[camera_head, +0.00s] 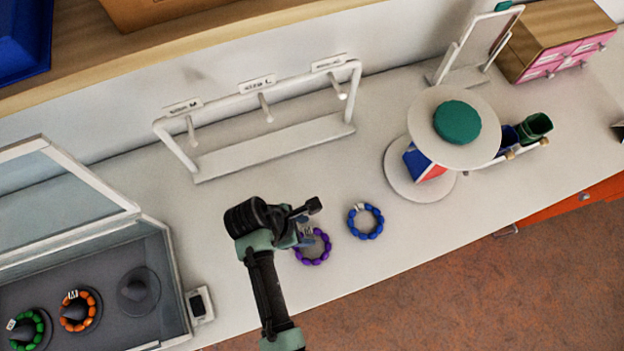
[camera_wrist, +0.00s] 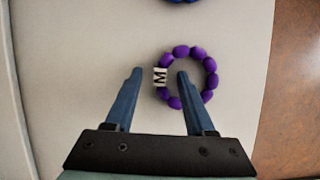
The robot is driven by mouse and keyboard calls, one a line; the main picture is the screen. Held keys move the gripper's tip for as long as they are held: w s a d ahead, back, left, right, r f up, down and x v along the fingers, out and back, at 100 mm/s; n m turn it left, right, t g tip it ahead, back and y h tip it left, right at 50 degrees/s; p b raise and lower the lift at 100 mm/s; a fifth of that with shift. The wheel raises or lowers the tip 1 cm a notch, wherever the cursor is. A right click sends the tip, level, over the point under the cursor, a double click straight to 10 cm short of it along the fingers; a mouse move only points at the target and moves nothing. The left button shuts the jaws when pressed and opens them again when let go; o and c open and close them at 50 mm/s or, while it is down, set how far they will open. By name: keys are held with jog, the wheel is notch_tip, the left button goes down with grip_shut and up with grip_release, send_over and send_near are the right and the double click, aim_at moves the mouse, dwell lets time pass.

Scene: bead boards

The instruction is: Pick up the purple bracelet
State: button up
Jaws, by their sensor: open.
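The purple bracelet (camera_head: 313,248) lies flat on the white table, partly hidden by my gripper in the head view. In the wrist view the purple bracelet (camera_wrist: 210,66) is a ring of purple beads with a white tag marked M on its left side. My gripper (camera_head: 304,224) is over the table at the bracelet's left side. In the wrist view my gripper (camera_wrist: 158,74) is open. The tag side of the ring appears between the two fingers, and the right finger appears inside the ring. I cannot tell how far the fingertips are above the table.
A blue bracelet (camera_head: 366,222) lies close by on the right. A white rack (camera_head: 270,148) with pegs stands behind. A glass-lidded case (camera_head: 172,290) holding green and orange bracelets is at left. A round two-level stand (camera_head: 426,95) is at right. The table's front edge is near.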

jog(key=shift+c, duration=0.2)
grip_shut()
jog(key=shift+r, duration=0.1)
